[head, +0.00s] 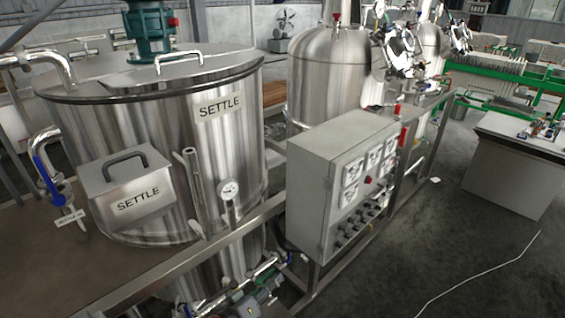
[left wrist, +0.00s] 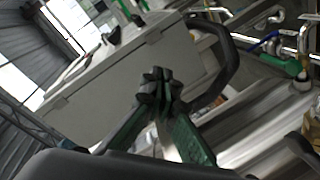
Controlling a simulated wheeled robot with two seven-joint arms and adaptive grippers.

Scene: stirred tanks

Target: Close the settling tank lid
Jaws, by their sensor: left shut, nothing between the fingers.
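The settling tank (head: 215,160) is a large steel cylinder at the left of the head view, with a SETTLE label. Its round top (head: 110,80) lies flat and bears a chrome loop handle (head: 178,57). A grey box (head: 110,205) labelled SETTLE sits at its front, its sloped top carrying a dark handle (head: 124,157). I cannot tell for sure whether that top is fully down. My left gripper (left wrist: 157,84) is shut and empty in the left wrist view, near a dark curved bar (left wrist: 226,50). I cannot make out either gripper in the head view.
A blue-handled valve pipe (head: 45,165) is at the left. A second steel tank (head: 325,75) stands behind. Dark floor (head: 430,245) is open at the right, with a white cable.

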